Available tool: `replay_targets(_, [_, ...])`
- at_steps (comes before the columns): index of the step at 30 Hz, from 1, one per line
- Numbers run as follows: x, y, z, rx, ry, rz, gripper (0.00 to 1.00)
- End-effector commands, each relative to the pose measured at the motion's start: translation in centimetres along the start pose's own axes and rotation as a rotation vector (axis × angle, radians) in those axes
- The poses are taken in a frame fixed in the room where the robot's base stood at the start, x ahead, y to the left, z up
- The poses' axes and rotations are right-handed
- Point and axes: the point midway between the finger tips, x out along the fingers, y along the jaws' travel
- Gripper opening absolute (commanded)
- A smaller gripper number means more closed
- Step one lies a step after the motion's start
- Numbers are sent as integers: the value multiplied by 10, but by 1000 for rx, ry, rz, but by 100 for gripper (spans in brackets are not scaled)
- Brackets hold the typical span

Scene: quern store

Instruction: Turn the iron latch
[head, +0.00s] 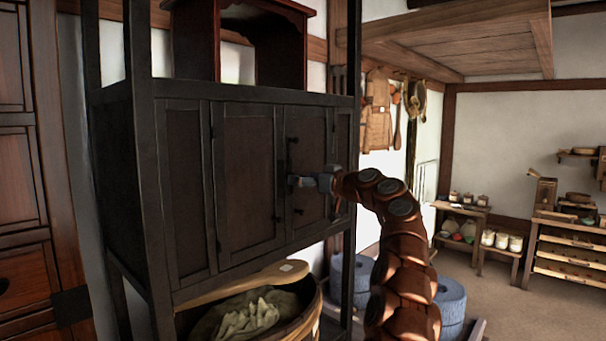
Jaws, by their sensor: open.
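A dark wooden cabinet (245,170) with panelled doors stands at the left middle of the head view. Small dark metal fittings sit along the seam between two doors; one is a small iron piece (298,211) just below my gripper. I cannot tell which fitting is the latch, and my gripper may hide part of it. My gripper (296,181) is at the right-hand door, close to the seam, with its grey fingers pointing left. It is open. Whether it touches the door or a fitting I cannot tell. My arm reaches in from the lower right.
Below the cabinet is a wooden tub (308,318) with cloth and a wooden paddle (250,284). Blue-grey round stones (450,300) stand behind my arm. Shelves with jars and baskets (575,215) line the far right. Open floor (500,300) lies at the right.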

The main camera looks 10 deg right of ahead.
Motion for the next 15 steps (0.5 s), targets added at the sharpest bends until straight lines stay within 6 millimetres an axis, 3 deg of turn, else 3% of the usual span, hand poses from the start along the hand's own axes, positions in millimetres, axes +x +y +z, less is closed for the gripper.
replay_targets(11, [4,1,1,1,-1,1,79])
replay_targets(15, [4,1,1,1,-1,1,68])
